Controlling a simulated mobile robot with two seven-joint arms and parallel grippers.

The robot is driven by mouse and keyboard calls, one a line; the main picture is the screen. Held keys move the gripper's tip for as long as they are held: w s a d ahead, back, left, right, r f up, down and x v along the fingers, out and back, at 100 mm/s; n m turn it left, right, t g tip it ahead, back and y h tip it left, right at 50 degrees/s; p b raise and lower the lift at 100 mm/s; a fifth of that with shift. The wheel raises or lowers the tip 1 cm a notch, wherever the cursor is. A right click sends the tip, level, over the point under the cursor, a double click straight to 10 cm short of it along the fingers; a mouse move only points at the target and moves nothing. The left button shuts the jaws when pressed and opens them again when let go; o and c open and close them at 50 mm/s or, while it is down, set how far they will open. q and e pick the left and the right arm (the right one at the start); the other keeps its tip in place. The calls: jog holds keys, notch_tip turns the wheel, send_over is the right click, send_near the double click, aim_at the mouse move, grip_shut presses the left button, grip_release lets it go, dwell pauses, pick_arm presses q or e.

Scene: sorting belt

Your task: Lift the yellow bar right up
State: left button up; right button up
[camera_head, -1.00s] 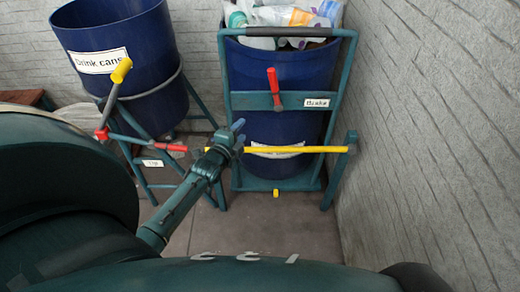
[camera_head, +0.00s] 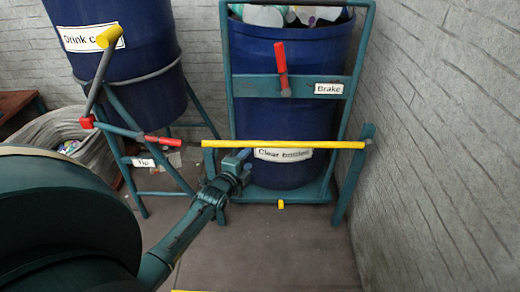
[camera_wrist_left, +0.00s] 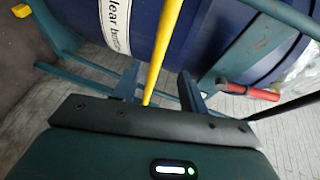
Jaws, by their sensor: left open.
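The yellow bar (camera_head: 285,144) is long and thin and lies level across the front of the right-hand blue bin's frame. Its right end meets a teal post (camera_head: 353,175); its left end is free. My left gripper (camera_head: 241,158) is open just below the bar in the head view, near the bar's left part. In the left wrist view the yellow bar (camera_wrist_left: 165,40) runs between the two spread fingers (camera_wrist_left: 160,88) of that gripper; I cannot tell whether either finger touches it. My right gripper is not in view.
The blue bin (camera_head: 285,80) labelled Clear bottles stands behind the bar, with a red-handled brake lever (camera_head: 281,58). A drink-cans bin (camera_head: 125,65) with a yellow-tipped lever (camera_head: 108,38) and a red-handled lever (camera_head: 160,140) stands left. A stone wall (camera_head: 440,130) closes the right side.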

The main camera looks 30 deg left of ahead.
aim_at(259, 146)
pick_arm(q)
jog(key=shift+b+x, duration=2.5)
jog(key=shift+x, duration=3.2)
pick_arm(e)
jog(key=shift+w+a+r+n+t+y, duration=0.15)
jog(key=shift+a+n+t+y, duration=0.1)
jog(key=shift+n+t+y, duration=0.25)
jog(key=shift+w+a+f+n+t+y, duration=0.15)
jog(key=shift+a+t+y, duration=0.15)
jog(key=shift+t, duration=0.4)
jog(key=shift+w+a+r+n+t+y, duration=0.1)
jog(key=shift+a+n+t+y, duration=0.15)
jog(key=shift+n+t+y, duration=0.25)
pick_arm(q)
grip_shut()
